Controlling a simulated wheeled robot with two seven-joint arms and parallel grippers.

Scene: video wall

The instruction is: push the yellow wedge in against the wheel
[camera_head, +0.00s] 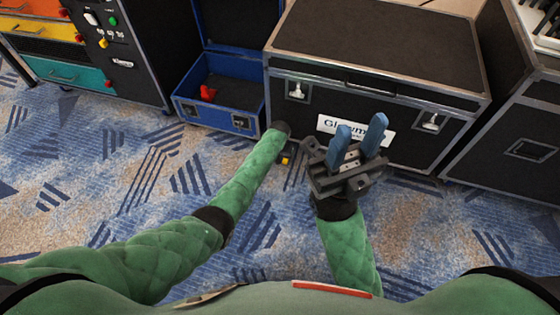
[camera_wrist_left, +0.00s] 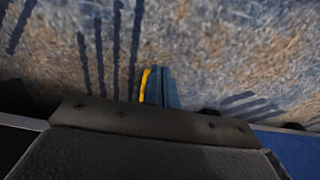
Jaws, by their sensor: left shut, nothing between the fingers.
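The yellow wedge (camera_head: 286,160) shows as a small yellow patch on the carpet by the front left bottom corner of the large black case. In the left wrist view the wedge (camera_wrist_left: 145,86) is a thin yellow strip beside the blue fingertips of my left gripper (camera_wrist_left: 165,90); I cannot tell if they touch. The left fingers are together and empty. In the head view that gripper is hidden beyond the end of its sleeve. Dark round shapes at the case edge may be wheels; which one the wedge belongs to is unclear. My right gripper (camera_head: 361,142) is open and empty, above the carpet before the case.
The black case (camera_head: 375,55) with a white label stands at the centre. A blue open case (camera_head: 220,108) with a red item inside stands to its left. A drawer cabinet (camera_head: 130,60) is at the far left, another black case (camera_head: 525,140) at the right. The patterned carpet in front is clear.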

